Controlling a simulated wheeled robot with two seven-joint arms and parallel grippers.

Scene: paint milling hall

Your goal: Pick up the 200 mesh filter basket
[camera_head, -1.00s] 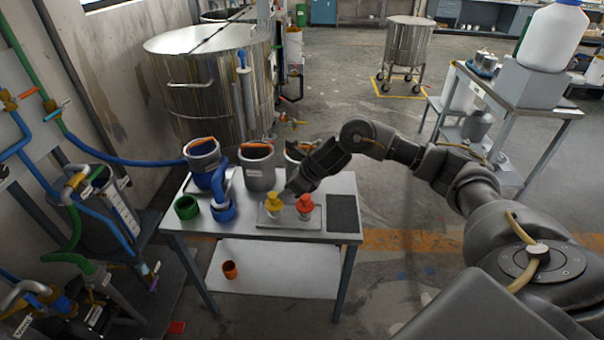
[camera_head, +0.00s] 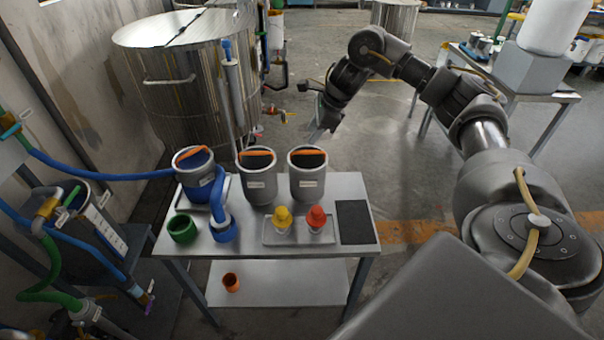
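Three round filter baskets with orange bars across their tops stand upright along the back of the metal table (camera_head: 190,252). The left basket (camera_head: 198,178) is blue and grey. The middle basket (camera_head: 259,182) and the right basket (camera_head: 307,180) are grey. Each carries a small pale label, too small to read, so I cannot tell which is the 200 mesh one. My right gripper (camera_head: 320,134) hangs above and behind the right basket, apart from it, with nothing visible in it. Whether its fingers are apart is unclear. My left gripper is out of view.
A yellow-topped piece (camera_head: 283,217) and a red-topped piece (camera_head: 317,217) stand on a small tray (camera_head: 299,239). A dark mat (camera_head: 353,222) lies to their right. A green ring (camera_head: 182,228) and blue hose fitting (camera_head: 222,225) are at left. A large steel tank (camera_head: 180,90) stands behind.

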